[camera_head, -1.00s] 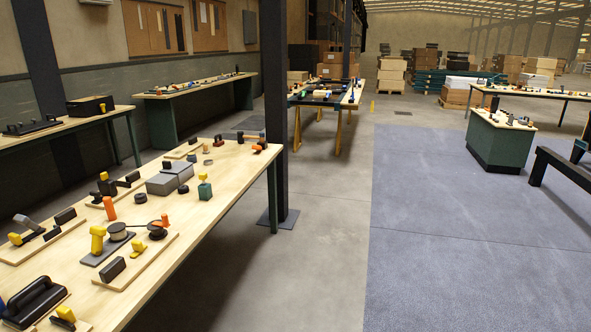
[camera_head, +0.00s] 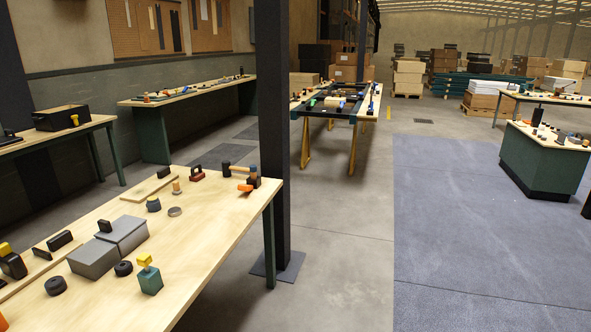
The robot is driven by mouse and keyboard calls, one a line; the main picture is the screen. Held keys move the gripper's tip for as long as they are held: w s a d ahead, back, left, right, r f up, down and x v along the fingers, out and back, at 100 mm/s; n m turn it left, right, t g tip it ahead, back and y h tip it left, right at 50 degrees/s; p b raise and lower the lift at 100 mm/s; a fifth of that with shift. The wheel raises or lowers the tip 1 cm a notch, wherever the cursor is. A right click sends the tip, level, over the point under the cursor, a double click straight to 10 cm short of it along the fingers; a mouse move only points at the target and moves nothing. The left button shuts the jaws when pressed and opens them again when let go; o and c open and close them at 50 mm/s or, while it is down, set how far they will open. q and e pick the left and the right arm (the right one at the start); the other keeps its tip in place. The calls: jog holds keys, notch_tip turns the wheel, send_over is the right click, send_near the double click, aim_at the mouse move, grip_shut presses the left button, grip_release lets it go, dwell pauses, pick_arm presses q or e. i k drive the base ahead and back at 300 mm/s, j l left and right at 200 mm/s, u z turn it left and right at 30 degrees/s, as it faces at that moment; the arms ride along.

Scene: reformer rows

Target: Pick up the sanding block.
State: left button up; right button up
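I cannot tell for certain which item is the sanding block. On the near wooden workbench (camera_head: 205,235), small block-like items include a dark red piece with a black handle (camera_head: 197,174) near the far edge, and dark blocks (camera_head: 60,240) at the left. Two grey boxes (camera_head: 95,259) sit side by side there, with a small black piece (camera_head: 105,226) by them. A green block with a yellow top (camera_head: 150,278) stands near the front edge. Neither of my grippers is in view.
A dark post (camera_head: 273,130) stands at the near bench's right end. A hammer-like tool (camera_head: 240,170) lies near that corner. Other benches stand along the wall (camera_head: 190,96) and farther back (camera_head: 372,98). A green cabinet (camera_head: 540,165) stands right. Grey floor (camera_head: 340,250) is open right of the post.

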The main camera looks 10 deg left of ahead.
aim_at(198, 175)
jog(key=i+u, duration=0.2)
jog(key=i, duration=0.25)
jog(key=i+l+u, duration=0.25)
jog(key=i, duration=0.2)
jog(key=i+l+u, duration=0.2)
jog(key=i, duration=0.25)
jog(key=i+l+u, duration=0.2)
jog(key=i, duration=0.25)
